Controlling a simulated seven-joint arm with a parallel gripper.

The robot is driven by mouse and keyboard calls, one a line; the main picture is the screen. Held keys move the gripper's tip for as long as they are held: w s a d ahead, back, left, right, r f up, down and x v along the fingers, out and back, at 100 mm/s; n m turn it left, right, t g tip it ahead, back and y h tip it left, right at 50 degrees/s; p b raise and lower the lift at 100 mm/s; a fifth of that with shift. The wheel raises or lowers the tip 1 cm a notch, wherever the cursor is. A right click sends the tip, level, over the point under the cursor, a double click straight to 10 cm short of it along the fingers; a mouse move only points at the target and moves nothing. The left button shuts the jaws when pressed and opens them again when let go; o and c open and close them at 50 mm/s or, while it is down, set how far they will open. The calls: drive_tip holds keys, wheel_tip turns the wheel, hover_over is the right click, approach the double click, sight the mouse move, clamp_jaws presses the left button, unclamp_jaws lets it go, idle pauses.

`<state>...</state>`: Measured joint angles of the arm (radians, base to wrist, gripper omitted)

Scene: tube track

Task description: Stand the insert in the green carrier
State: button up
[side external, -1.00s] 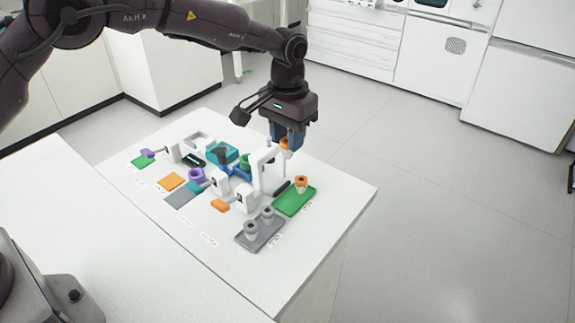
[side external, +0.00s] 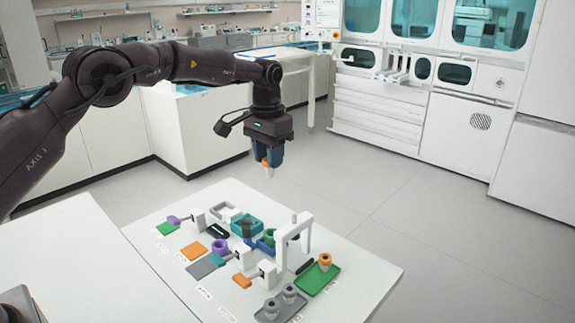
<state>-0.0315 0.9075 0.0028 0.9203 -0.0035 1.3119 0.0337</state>
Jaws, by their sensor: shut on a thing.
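My gripper (side external: 269,157) is shut on a small insert (side external: 267,167) with an orange band and a pale lower end. It hangs upright in the air, clear of the table, above and behind the white arch. A similar orange-topped piece (side external: 325,260) stands on the green tray (side external: 316,282) at the right. A green ring-shaped holder (side external: 269,237) sits behind the arch, partly hidden by it. I cannot tell from the picture which green item is the carrier.
The white arch (side external: 295,226) stands tall near the table's middle. A grey tray (side external: 267,317) holds two grey pieces at the front. A teal frame (side external: 246,225), a purple ring (side external: 220,246) and an orange pad (side external: 194,251) crowd the left. The table's right corner is bare.

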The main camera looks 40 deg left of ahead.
sight(270, 177)
wheel_tip(270, 177, down, 17)
drive_tip(key=shift+d+f, duration=0.1)
drive_tip(key=shift+d, duration=0.05)
idle(0.6)
drive_tip(key=shift+f, duration=0.15)
idle(0.5)
drive_tip(key=o, duration=0.8)
drive_tip(key=shift+o, duration=0.2)
wheel_tip(270, 177, up, 13)
idle(0.4)
idle(0.4)
